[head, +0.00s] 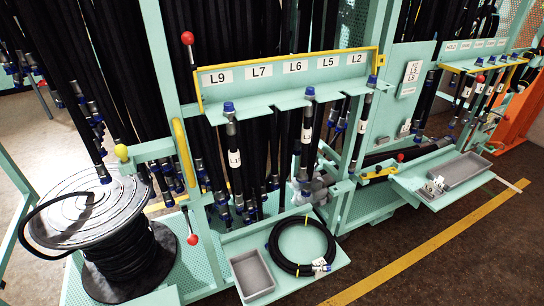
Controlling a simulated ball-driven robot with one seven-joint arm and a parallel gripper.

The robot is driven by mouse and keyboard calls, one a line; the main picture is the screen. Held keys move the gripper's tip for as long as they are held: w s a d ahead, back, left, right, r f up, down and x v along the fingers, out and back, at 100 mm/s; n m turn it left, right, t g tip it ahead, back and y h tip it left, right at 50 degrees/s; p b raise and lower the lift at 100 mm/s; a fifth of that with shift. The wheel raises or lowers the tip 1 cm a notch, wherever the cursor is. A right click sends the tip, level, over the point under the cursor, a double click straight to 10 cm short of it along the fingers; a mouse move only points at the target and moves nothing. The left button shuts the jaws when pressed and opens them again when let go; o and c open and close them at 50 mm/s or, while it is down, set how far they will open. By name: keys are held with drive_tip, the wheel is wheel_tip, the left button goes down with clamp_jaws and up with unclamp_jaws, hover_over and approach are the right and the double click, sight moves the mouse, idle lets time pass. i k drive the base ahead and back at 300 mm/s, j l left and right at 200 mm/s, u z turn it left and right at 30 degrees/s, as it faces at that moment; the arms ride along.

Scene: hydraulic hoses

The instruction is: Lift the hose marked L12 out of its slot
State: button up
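I cannot read an L12 mark on any hose. The near rack's label rail (288,70) reads L9, L7, L6, L5 and L2. Three blue-capped hoses hang in its slotted shelf: one under L7 (234,150), one under L6 to L5 (307,130) and one under L2 (363,125). Their white tags are too small to read for certain. A second rack (480,66) at the right also holds several tagged hoses, with label text too small to read. My gripper is not in view.
A hose reel (95,230) stands at the left. A low shelf (232,240) juts out in front with a grey tray (252,273) and a coiled hose (302,243). Another tray (465,170) sits on the right shelf. Floor with a yellow line (430,243) is clear at lower right.

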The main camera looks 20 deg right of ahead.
sight(301, 177)
drive_tip(key=i+l, duration=0.6)
drive_tip(key=i, duration=0.15)
drive_tip(key=i+l, duration=0.6)
drive_tip(key=i+j+u, duration=0.05)
drive_tip(key=i, duration=0.1)
